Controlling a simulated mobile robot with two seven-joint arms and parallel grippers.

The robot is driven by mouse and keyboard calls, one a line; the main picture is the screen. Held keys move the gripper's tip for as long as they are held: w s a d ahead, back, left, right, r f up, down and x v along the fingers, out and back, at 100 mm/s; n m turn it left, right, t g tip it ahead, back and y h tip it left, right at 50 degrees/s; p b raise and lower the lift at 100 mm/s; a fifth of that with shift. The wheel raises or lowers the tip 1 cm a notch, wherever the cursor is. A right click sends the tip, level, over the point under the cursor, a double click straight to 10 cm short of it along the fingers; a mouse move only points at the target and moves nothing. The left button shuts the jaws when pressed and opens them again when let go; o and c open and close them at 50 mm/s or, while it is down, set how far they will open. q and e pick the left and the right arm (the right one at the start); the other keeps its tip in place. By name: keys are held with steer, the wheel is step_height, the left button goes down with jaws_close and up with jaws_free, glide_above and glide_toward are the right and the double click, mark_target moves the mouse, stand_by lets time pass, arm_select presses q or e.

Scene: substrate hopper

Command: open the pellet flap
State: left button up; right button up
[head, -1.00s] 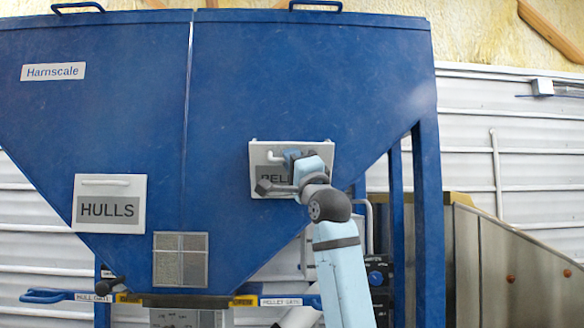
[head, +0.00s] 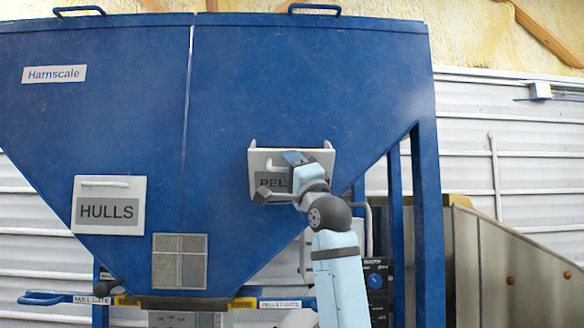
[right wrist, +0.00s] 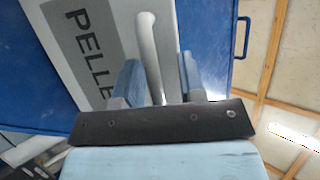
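The pellet flap (head: 262,160) is a white panel with a grey label on the right half of the blue hopper. Its top edge stands slightly out and below the small side brackets, so it looks tipped a little open. My right gripper (head: 288,176) is in front of it and hides part of the label. In the right wrist view the flap's white bar handle (right wrist: 150,50) runs between the two blue fingers of my right gripper (right wrist: 158,78). The fingers are apart, with a gap visible beside the handle. My left gripper is not in view.
The hulls flap (head: 109,183) is at the lower left of the hopper (head: 130,100) and looks closed. Below are a small window (head: 179,261) and the gate levers (head: 45,297). A blue post (head: 425,200) stands right of my arm.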

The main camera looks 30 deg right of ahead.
steer(key=shift+f+h, duration=0.1)
steer(key=shift+h, duration=0.2)
steer(key=shift+s+f, duration=0.25)
steer(key=shift+f, duration=0.05)
steer(key=b+v, duration=0.3)
steer(key=v, duration=1)
steer(key=shift+b, duration=0.3)
steer(key=shift+d+r, duration=0.1)
